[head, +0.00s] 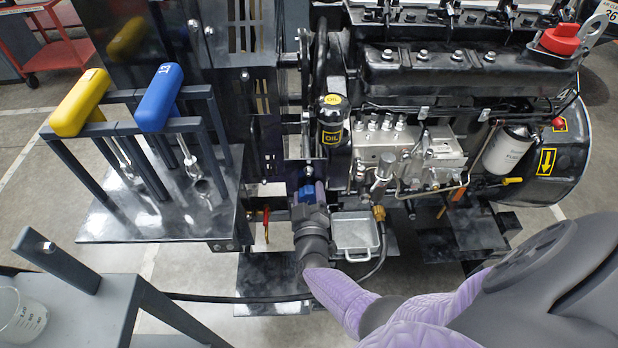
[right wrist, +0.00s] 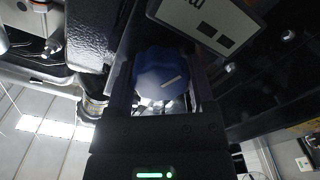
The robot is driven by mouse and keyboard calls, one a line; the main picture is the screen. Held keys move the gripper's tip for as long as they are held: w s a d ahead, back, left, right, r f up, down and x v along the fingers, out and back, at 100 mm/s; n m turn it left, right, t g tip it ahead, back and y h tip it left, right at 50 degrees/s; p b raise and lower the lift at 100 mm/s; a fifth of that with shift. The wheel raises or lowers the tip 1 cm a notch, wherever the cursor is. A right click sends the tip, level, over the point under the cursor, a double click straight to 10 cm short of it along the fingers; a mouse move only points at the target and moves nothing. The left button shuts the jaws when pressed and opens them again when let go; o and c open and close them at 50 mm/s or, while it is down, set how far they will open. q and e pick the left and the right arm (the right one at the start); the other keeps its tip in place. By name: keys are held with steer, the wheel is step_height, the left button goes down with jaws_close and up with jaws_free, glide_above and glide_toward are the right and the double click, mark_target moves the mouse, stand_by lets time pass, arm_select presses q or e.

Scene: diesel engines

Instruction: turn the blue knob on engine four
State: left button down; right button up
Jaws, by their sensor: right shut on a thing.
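The blue knob (head: 306,195) sits low on the dark panel at the left end of the engine (head: 435,75). It is partly hidden by my right gripper (head: 311,203), which reaches up to it from below. In the right wrist view the round blue knob (right wrist: 160,72), with a short white line on its face, lies between the fingers of my right gripper (right wrist: 163,88). The gripper is shut on the knob. My left gripper is not in view.
A rack with yellow (head: 80,103) and blue (head: 160,97) handled tools stands at the left. A small grey tray (head: 355,235) sits just right of my gripper. A grey cart (head: 90,300) with a beaker (head: 22,317) is at the lower left. A labelled plate (right wrist: 212,24) is close to the knob.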

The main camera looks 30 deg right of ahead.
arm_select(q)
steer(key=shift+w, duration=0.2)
arm_select(e)
steer(key=o, duration=1)
steer(key=shift+s+a+r, duration=0.1)
steer(key=shift+s+a, duration=0.1)
steer(key=shift+s, duration=0.05)
arm_select(q)
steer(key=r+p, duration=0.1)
steer(key=p, duration=0.1)
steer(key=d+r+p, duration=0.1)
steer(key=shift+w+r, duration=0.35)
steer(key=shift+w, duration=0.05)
arm_select(e)
steer(key=v, duration=0.9)
